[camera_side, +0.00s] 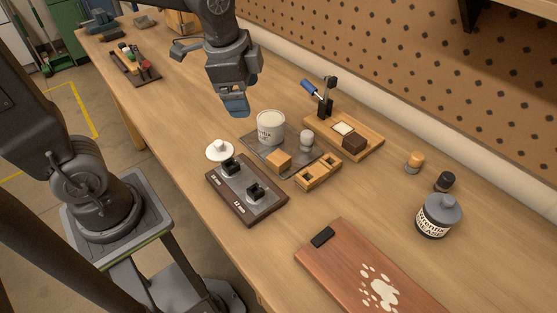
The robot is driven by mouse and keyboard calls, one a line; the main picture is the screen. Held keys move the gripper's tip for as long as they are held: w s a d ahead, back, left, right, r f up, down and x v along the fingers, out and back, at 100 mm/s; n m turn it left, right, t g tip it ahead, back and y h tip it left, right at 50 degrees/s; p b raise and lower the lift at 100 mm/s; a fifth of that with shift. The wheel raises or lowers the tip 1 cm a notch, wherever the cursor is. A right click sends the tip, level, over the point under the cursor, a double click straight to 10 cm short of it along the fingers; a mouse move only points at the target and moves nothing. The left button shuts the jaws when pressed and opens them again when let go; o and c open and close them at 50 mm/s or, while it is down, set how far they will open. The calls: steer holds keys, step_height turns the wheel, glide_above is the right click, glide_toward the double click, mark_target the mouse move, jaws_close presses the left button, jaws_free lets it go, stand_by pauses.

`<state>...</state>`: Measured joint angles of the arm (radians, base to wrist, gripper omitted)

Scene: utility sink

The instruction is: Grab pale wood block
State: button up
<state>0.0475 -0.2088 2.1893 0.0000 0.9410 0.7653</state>
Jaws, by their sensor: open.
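The pale wood block (279,160) is a small tan cube on the front part of a dark grey tray (293,170). It stands in front of a white canister (270,128) and to the left of a small grey knobbed piece (306,141). My gripper (235,106) is open and hangs above the bench, up and to the left of the block and clear of it. Its fingers point down, and I see nothing held in them. The block's top and near sides are visible.
A white lid (219,151) and a dark plate with two black fixtures (246,207) lie nearby. A slotted wooden holder (318,175) stands close on the block's right. Behind is a wooden tray (372,142) with a dark block. A reddish board (340,250) lies in front.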

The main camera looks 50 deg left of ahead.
mark_target(278, 157)
steer(key=w+d+f+m+g, duration=0.2)
steer(key=w+f+m+g, duration=0.1)
steer(key=w+f+m, duration=0.4)
step_height(278, 157, down, 14)
steer(key=shift+a, duration=0.15)
steer(key=c, duration=1)
